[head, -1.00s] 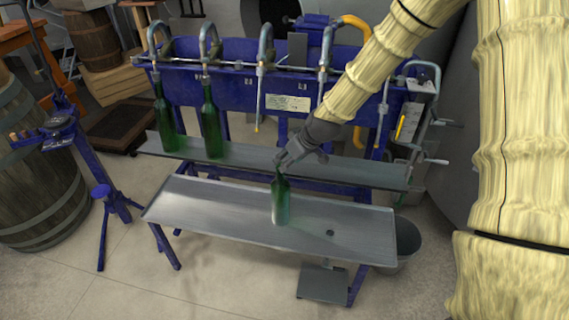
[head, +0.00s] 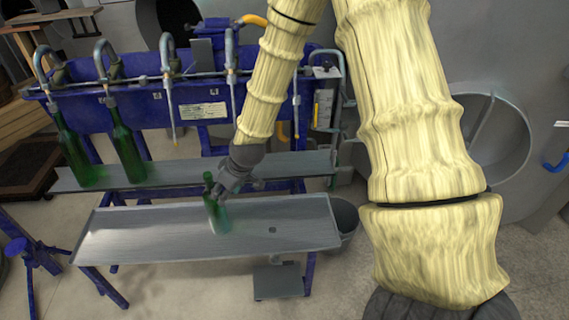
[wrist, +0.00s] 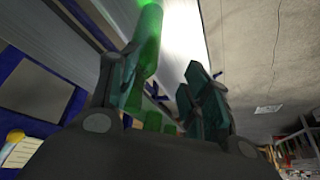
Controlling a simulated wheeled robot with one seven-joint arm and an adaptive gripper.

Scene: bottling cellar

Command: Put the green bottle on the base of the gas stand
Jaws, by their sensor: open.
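The green bottle (head: 214,218) stands on the front metal shelf of the blue filling bench. My gripper (head: 228,185) is at its upper part, just right of and partly over its neck. In the wrist view my gripper (wrist: 168,95) has its two fingers apart; green glass (wrist: 149,40) shows along and behind the left finger. I cannot tell whether a finger touches the bottle. I cannot clearly pick out the gas stand or its base; a blue stand (head: 20,250) at the left edge is only partly in view.
Two more green bottles (head: 126,148) (head: 78,158) stand under spouts on the rear shelf (head: 175,170). Metal spouts (head: 168,85) hang above it. The front shelf (head: 130,238) is bare on both sides of the bottle. A bucket (head: 343,218) and a grey plate (head: 278,281) are low at right.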

